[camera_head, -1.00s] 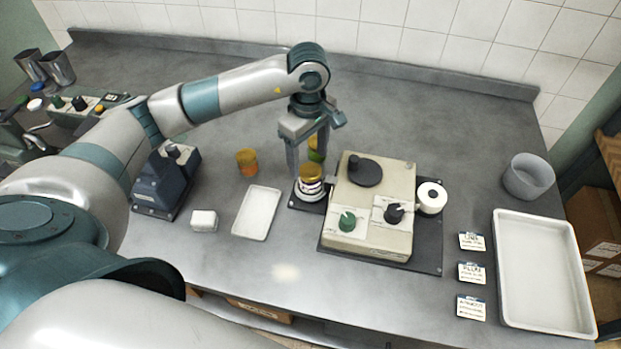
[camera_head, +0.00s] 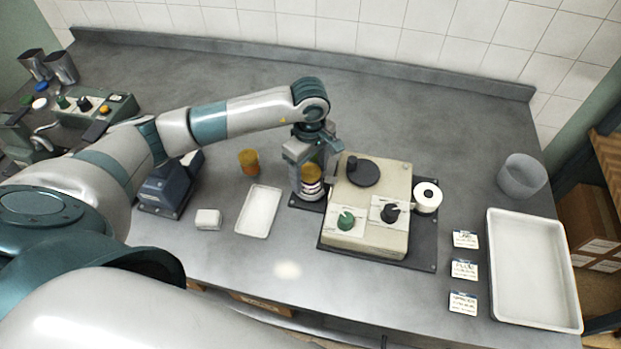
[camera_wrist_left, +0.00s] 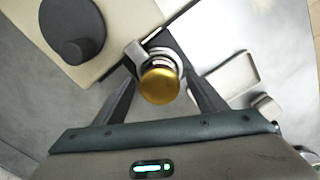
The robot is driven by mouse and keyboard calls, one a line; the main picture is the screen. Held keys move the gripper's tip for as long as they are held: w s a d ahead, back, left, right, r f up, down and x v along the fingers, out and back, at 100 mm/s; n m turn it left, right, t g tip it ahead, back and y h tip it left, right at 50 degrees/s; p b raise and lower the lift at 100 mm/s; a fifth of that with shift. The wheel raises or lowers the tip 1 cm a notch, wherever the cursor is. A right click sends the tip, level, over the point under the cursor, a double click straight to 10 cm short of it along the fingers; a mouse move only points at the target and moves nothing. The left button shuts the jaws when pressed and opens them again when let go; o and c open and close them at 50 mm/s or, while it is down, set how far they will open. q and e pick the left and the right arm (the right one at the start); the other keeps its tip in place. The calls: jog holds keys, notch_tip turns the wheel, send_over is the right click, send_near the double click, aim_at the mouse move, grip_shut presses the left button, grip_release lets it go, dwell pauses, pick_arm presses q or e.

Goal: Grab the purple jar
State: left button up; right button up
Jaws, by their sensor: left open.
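A jar with a gold lid (camera_head: 312,173) and a white label with a dark purple band stands on a small pale round seat at the left edge of the beige machine. In the left wrist view its gold lid (camera_wrist_left: 160,84) sits between the fingers. My left gripper (camera_head: 308,184) is open and low, with its fingers on either side of the jar. In the left wrist view the gripper (camera_wrist_left: 160,92) shows gaps beside the lid. Contact cannot be told. My right gripper is out of view.
The beige machine (camera_head: 372,225) with knobs stands close right of the jar. An orange jar (camera_head: 249,162), a white tray (camera_head: 259,211) and a small white block (camera_head: 208,219) lie to the left. A large white tray (camera_head: 530,315) is at the far right.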

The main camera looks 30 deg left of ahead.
aim_at(310, 170)
pick_arm(q)
jog(key=c, duration=1.4)
jog(key=shift+r, duration=0.15)
jog(key=shift+r+b, duration=0.45)
jog(key=shift+b, duration=0.15)
notch_tip(310, 170, up, 2)
jog(key=shift+w+r+b, duration=0.1)
jog(key=shift+b, duration=0.7)
jog(key=s+d+r+b, duration=0.1)
jog(key=d+r, duration=0.1)
jog(key=d, duration=0.1)
jog(key=s+d+r+b, duration=0.1)
jog(key=d+r+b, duration=0.1)
jog(key=d+r, duration=0.1)
jog(key=s+d+r+b, duration=0.1)
jog(key=d+r, duration=0.1)
jog(key=d, duration=0.3)
jog(key=shift+d+r+b, duration=0.2)
jog(key=shift+r+b, duration=0.15)
jog(key=shift+b, duration=0.05)
